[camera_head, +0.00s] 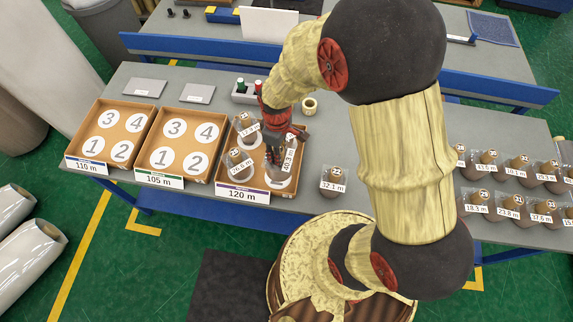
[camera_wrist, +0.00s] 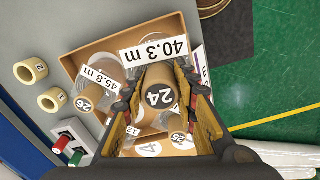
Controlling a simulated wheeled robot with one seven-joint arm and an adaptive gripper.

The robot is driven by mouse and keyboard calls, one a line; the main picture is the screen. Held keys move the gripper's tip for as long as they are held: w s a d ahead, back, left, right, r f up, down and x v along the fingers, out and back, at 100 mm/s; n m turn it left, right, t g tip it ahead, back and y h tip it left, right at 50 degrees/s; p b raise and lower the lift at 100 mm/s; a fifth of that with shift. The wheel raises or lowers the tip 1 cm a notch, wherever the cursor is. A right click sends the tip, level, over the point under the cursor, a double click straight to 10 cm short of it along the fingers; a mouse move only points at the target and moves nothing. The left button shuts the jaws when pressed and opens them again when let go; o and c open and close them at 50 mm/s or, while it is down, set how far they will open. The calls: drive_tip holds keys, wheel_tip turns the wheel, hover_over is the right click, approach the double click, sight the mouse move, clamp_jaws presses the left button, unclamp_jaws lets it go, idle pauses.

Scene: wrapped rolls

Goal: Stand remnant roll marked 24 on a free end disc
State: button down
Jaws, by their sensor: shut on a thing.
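My gripper (camera_head: 277,143) is shut on the brown core of the roll marked 24 (camera_wrist: 160,95), which carries a 40.3 m tag. The roll is over the right near part of the 120 m tray (camera_head: 250,196). It looks about upright; I cannot tell whether its base touches a disc. In the wrist view my gripper (camera_wrist: 158,103) straddles the core. Roll 26 (camera_wrist: 85,104) and roll 25 (camera_wrist: 178,137) stand at the tray's left side, one far and one near. A white disc marked 4 (camera_wrist: 148,150) shows below the gripper; which tray it belongs to is unclear.
The 105 m tray (camera_head: 158,179) and 110 m tray (camera_head: 86,166) stand to the left with bare numbered discs. A roll tagged 32.1 m (camera_head: 333,176) stands right of the 120 m tray. Several more rolls stand far right. A button box (camera_head: 247,91) and a small ring (camera_head: 309,105) lie behind.

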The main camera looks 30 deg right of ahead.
drive_tip(key=shift+w+r, duration=0.2)
drive_tip(key=shift+w, duration=0.55)
drive_tip(key=shift+n, duration=0.4)
drive_tip(key=shift+f+b, duration=2.8)
drive_tip(key=shift+f, duration=1.65)
drive_tip(key=c, duration=1.4)
unclamp_jaws()
drive_tip(key=shift+s, duration=0.1)
drive_tip(key=shift+o, duration=0.4)
wheel_tip(320, 180, up, 12)
